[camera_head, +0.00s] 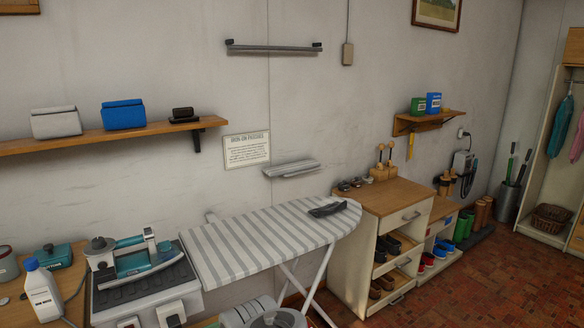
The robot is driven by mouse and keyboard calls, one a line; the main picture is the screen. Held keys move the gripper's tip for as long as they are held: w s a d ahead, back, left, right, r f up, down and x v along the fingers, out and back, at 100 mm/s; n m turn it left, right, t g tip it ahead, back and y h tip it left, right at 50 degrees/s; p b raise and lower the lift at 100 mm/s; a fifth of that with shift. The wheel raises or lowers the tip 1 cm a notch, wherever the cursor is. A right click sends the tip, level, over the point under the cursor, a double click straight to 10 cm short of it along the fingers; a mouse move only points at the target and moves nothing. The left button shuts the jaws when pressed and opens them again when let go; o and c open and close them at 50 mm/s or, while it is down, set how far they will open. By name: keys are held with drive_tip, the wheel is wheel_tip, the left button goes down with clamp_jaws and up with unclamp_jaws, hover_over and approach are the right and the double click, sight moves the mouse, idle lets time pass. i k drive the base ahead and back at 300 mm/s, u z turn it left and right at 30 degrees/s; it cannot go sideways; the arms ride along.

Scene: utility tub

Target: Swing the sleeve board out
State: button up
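A small narrow board with pale grey stripes (291,168) is on the wall just above the ironing board, and I take it to be the sleeve board. It looks close to the wall and roughly level; its hinge or mount cannot be made out. The large striped ironing board (262,240) stands below it on white crossed legs. A dark object (328,209) lies on the ironing board's right end; I cannot tell what it is. My gripper is not in view.
A steam iron (138,262) rests on a grey station at lower left, beside a white bottle (43,294). A wooden shelf (80,141) with boxes is on the left wall. A wooden-topped cabinet (385,197) stands right of the ironing board. The brick-patterned floor at lower right is clear.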

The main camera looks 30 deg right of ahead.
sight(282, 170)
drive_tip(key=z, duration=1.6)
drive_tip(key=i, duration=2.45)
drive_tip(key=u, duration=3.7)
